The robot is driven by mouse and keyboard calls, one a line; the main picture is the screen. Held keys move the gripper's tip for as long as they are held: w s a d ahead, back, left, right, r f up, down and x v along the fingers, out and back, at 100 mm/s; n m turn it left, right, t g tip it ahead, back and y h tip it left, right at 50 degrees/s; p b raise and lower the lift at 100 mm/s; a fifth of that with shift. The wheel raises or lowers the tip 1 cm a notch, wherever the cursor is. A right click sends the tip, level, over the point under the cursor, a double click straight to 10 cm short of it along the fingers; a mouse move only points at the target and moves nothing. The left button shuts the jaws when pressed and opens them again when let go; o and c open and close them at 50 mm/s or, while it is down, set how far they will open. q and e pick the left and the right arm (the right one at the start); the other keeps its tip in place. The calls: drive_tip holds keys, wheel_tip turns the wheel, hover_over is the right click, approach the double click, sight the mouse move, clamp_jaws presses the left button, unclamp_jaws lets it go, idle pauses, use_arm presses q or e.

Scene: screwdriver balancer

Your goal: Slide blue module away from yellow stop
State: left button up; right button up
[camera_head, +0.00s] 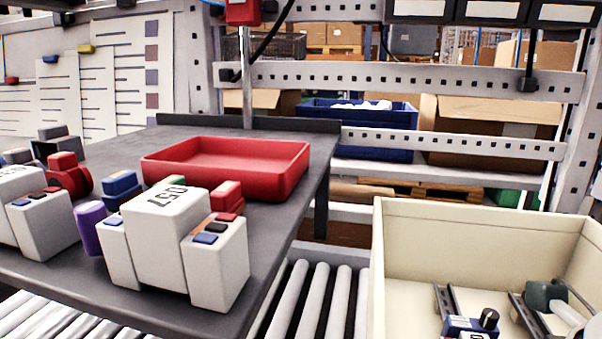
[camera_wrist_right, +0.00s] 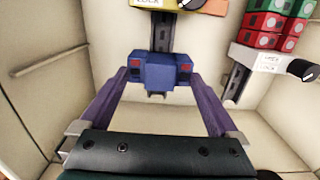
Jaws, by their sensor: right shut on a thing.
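In the right wrist view the blue module (camera_wrist_right: 157,72), with red spots at both ends, sits at the near end of a dark slotted rail (camera_wrist_right: 164,32). The purple fingers of my right gripper (camera_wrist_right: 157,85) are shut on its two sides. A yellow block (camera_wrist_right: 209,7) with a white label and a dark knob lies farther up the same rail, partly cut off by the top edge. A stretch of bare rail shows between it and the blue module. My left gripper is not in view.
The cream bin (camera_head: 470,234) has high walls around the rails. A second rail (camera_wrist_right: 237,82) carries a white knobbed module (camera_wrist_right: 266,60) beside red and green blocks (camera_wrist_right: 272,22). A red tray (camera_head: 228,160) and grey boxes (camera_head: 165,235) stand on the dark table (camera_head: 285,228) at left.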

drive_tip(key=shift+s+f+g, duration=0.3)
drive_tip(key=shift+s+f, duration=0.6)
drive_tip(key=shift+s, duration=0.15)
drive_tip(key=o, duration=0.9)
drive_tip(key=shift+o, duration=0.2)
drive_tip(key=shift+w, duration=0.1)
drive_tip(key=shift+r+p, duration=0.3)
drive_tip(key=shift+p, duration=0.15)
drive_tip(key=shift+s+a+r+p, duration=0.35)
drive_tip(key=shift+r+p, duration=0.3)
drive_tip(key=shift+p, duration=0.1)
